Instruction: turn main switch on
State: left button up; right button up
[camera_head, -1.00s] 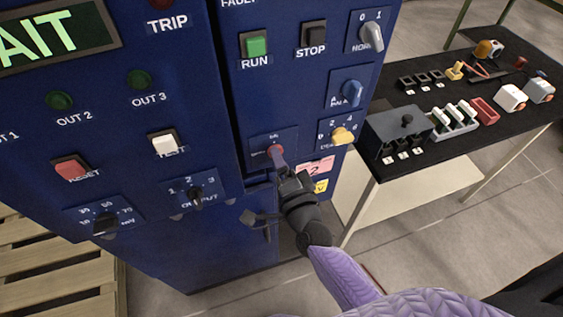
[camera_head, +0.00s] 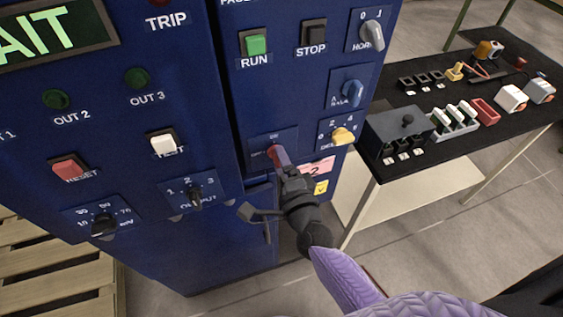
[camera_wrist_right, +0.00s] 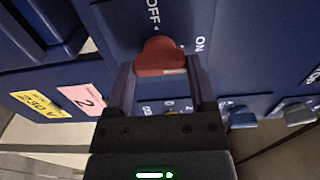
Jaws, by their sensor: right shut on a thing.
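The main switch is a red knob (camera_head: 273,153) on a small plate low on the right panel of the blue cabinet. In the right wrist view the red knob (camera_wrist_right: 162,57) sits between the two fingers, with OFF printed above it and ON to its right. My right gripper (camera_head: 280,163) is shut on this knob, and in the wrist view the gripper (camera_wrist_right: 161,76) has a finger at each side of it. The fingers partly hide the knob in the head view. I cannot read which mark the knob points to. My left gripper is not in view.
The green RUN button (camera_head: 255,44) and black STOP button (camera_head: 314,33) are higher up. A black-topped table (camera_head: 440,160) with parts stands at the right. A wooden pallet (camera_head: 50,275) lies at lower left.

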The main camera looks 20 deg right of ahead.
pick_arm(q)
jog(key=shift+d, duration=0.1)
pick_arm(e)
jog(key=o, duration=1.2)
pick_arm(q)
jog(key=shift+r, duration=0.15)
pick_arm(e)
jog(key=s, duration=1)
jog(key=shift+d, duration=0.2)
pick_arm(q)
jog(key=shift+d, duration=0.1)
